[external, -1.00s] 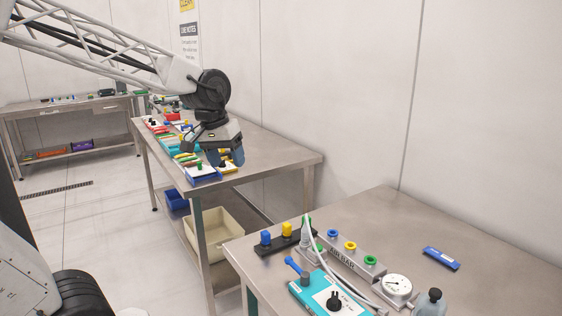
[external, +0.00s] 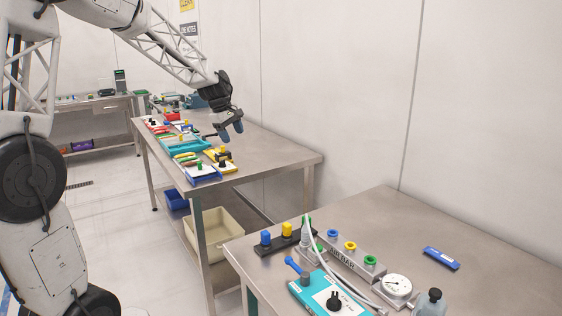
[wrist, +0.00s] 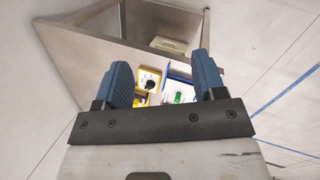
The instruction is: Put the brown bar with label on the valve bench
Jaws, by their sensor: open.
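My gripper (external: 230,131) is open and empty, raised above the right part of the middle steel bench (external: 272,152), apart from everything on it. In the wrist view my gripper (wrist: 163,66) has a clear gap between its blue fingers. A yellow tray with a black knob (wrist: 149,80) and a blue-rimmed white tray with a green knob (wrist: 178,91) show beyond the gap. I cannot pick out a brown bar with a label in either view; the small parts on the middle bench are too small to tell apart.
The near steel bench (external: 490,228) carries an air bar with coloured rings (external: 351,246), a gauge (external: 397,286), a teal box (external: 313,292) and a blue bar (external: 441,258). A cream bin (external: 218,235) stands under the middle bench. The near bench's right side is mostly clear.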

